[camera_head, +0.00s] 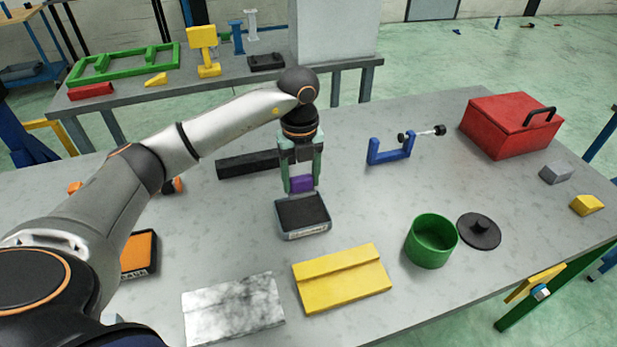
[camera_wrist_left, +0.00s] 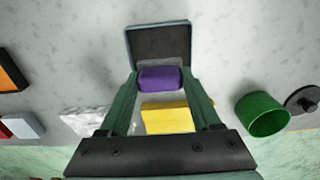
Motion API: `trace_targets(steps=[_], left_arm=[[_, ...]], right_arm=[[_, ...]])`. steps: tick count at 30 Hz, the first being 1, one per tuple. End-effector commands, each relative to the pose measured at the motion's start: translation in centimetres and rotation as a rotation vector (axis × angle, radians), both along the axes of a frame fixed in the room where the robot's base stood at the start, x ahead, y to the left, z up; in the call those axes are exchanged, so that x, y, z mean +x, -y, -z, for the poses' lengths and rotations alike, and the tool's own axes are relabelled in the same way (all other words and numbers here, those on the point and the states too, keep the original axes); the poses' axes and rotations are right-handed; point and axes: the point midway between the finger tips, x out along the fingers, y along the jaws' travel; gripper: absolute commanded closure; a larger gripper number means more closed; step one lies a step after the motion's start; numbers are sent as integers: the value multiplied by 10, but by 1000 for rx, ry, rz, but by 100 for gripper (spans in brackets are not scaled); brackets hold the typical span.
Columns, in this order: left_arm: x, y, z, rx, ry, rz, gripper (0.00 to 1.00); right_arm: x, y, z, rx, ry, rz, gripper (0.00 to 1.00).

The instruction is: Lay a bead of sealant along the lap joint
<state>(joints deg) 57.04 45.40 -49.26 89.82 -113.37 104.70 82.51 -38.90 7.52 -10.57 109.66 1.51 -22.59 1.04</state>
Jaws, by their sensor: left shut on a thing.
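My left gripper (camera_head: 302,182) points down and is shut on a purple block (camera_head: 301,185). The block also shows between the fingers in the left wrist view (camera_wrist_left: 160,79). It is just above or at a shallow tray with a dark inside (camera_head: 303,231); I cannot tell whether they touch. A yellow stepped plate (camera_head: 342,280) with a raised lap along its length lies in front of the tray, on the near side of the table. It shows below the block in the left wrist view (camera_wrist_left: 167,118). No sealant nozzle is recognisable. My right gripper is not in view.
A white-grey mottled sheet (camera_head: 233,310) lies left of the yellow plate. A green pot (camera_head: 431,241) and black lid (camera_head: 479,232) stand to its right. Behind are a black bar (camera_head: 247,164), a blue clamp (camera_head: 391,150) and a red toolbox (camera_head: 507,128). An orange-topped pad (camera_head: 138,254) lies left.

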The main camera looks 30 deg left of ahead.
Motion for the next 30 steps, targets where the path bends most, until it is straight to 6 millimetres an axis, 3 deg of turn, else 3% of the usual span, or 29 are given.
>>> trace_targets(steps=[8,21,30], left_arm=[[1,-1,15,-1,2,-4,88],[0,-1,58,-1,1,-4,88],[0,-1,60,-1,2,-3,88]], right_arm=[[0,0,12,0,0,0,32],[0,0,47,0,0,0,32],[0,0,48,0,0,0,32]])
